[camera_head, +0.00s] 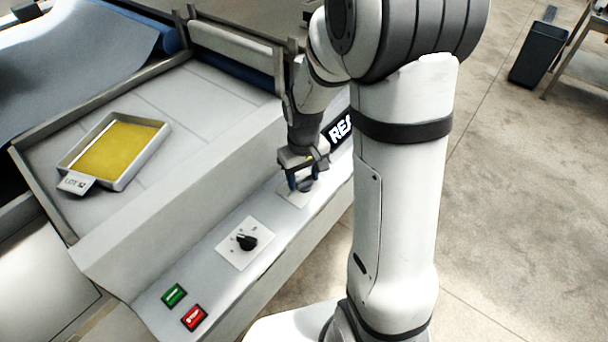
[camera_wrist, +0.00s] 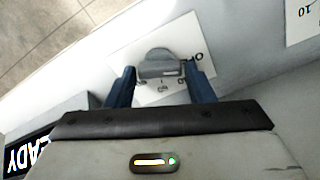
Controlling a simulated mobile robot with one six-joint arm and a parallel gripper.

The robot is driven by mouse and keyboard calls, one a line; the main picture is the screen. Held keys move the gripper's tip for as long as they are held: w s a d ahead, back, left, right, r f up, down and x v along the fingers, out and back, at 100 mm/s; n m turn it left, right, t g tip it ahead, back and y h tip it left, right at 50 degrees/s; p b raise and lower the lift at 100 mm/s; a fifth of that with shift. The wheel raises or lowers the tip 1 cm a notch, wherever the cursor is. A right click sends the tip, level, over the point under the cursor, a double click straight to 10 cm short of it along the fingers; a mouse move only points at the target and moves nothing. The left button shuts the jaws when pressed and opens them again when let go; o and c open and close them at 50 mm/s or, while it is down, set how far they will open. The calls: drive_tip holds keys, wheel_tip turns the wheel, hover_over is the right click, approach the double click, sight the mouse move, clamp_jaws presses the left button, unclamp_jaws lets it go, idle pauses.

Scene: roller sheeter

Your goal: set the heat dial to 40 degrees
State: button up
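In the head view my gripper (camera_head: 304,186) points down over the same plate (camera_head: 291,196) and partly hides the knob. The knob's pointer cannot be read.
A black knob (camera_head: 246,241) on its own plate sits nearer on the panel. Green (camera_head: 174,295) and red (camera_head: 194,317) buttons are at the panel's near end. A "READY" display (camera_head: 341,130) stands beyond my gripper. A tray (camera_head: 130,178) of yellow material lies left.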

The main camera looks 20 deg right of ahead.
drive_tip(key=c, duration=0.6)
drive_tip(key=shift+m, duration=0.3)
drive_tip(key=m+b, duration=0.1)
drive_tip(key=m, duration=0.3)
drive_tip(key=shift+d, duration=0.1)
drive_tip(key=shift+m+b, duration=0.55)
drive_tip(key=shift+m, duration=1.55)
drive_tip(key=o, duration=1)
drive_tip(key=shift+r, duration=0.1)
